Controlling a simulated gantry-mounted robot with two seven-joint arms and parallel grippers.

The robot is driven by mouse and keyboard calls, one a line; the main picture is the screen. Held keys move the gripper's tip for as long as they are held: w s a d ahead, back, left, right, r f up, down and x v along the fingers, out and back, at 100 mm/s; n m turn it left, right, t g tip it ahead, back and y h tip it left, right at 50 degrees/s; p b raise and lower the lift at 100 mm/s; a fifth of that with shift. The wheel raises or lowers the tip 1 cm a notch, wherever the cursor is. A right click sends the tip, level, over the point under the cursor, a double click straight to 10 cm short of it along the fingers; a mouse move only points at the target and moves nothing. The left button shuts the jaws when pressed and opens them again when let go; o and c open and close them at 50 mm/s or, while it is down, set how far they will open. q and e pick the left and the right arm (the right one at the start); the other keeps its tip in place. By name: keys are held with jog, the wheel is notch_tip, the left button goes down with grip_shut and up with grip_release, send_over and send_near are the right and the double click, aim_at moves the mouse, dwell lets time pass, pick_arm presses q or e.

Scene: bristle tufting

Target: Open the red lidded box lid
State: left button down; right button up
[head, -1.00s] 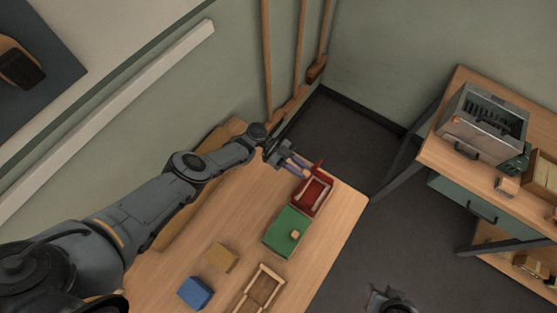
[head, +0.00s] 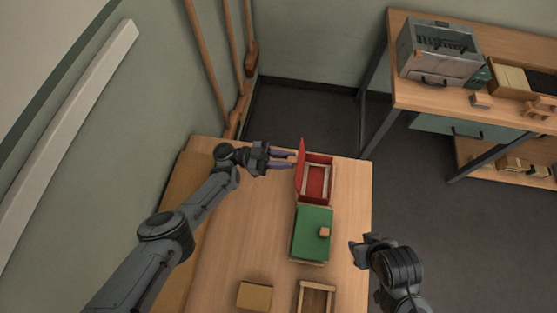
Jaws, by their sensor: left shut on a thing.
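The red lidded box (head: 318,183) stands near the far end of the wooden table, with a pale rim around its red inside. Its red lid (head: 301,167) stands raised, roughly upright, along the box's left side. My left gripper (head: 292,158) reaches in from the left, with its fingertips at the lid's upper part. It is shut on the lid, though the lid hides part of the contact. My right gripper (head: 364,248) is off the table's right edge, apart from the box; its jaw opening is not clear.
A green box (head: 312,222) with a small wooden knob block (head: 324,232) sits just nearer than the red box. A tan block (head: 254,296) and an open wooden frame (head: 316,287) lie closer. A workbench (head: 398,88) stands right, across open floor.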

pick_arm(q)
jog(key=shift+f, duration=0.15)
jog(key=c, duration=1.2)
grip_release()
jog(key=shift+d, duration=0.15)
jog(key=shift+o, duration=1.4)
jog(key=shift+s+d, duration=0.1)
jog(key=b+v, duration=0.1)
jog(key=v, duration=0.6)
jog(key=shift+a+b, duration=0.35)
